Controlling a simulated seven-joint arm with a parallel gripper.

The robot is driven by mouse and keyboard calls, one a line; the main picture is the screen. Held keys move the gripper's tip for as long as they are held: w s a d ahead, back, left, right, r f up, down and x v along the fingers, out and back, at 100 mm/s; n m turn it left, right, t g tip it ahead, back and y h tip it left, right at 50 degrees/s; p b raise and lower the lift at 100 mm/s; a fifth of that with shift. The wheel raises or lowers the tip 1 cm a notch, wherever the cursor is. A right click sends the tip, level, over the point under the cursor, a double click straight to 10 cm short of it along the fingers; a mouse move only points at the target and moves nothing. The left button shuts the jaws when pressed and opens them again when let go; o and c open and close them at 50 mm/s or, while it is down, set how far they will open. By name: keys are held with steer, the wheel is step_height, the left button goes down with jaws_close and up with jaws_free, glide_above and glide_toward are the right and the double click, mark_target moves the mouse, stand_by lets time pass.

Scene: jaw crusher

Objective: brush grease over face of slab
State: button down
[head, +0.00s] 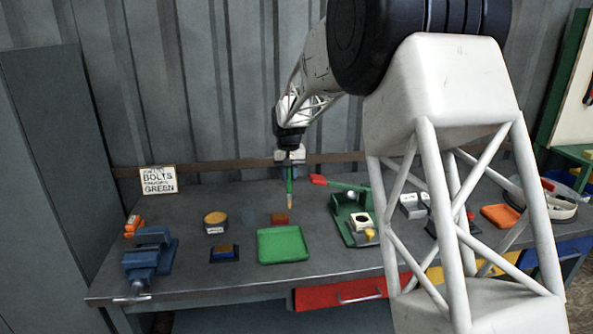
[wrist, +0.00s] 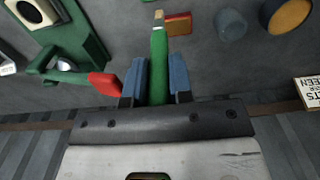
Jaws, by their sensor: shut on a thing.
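My gripper (head: 290,162) is shut on the green handle of a brush (head: 290,187), which hangs with its pale bristle tip down. In the wrist view the brush (wrist: 159,62) stands between the blue fingers of my gripper (wrist: 157,80). A small red-brown block (head: 280,219), perhaps the slab, lies on the bench just left of the bristles. It shows with a yellowish edge in the wrist view (wrist: 178,24). The tip looks apart from it; its height is hard to tell. A round tin with a tan top (head: 215,218), perhaps the grease, stands further left.
A green tray (head: 283,246) lies in front of the block. A green crusher (head: 352,212) with a red-ended lever (head: 319,180) stands close right of the brush.

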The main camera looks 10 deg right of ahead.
steer(key=s+a, duration=0.4)
steer(key=a, duration=0.9)
steer(key=s+a, duration=0.4)
steer(key=a, duration=0.9)
steer(key=shift+s+a, duration=0.25)
steer(key=shift+s, duration=0.05)
steer(key=shift+f, duration=3.65)
steer(key=shift+d, duration=3.65)
steer(key=shift+a, duration=3.6)
step_height(320, 180, up, 7)
steer(key=shift+r, duration=0.2)
steer(key=shift+f, duration=0.1)
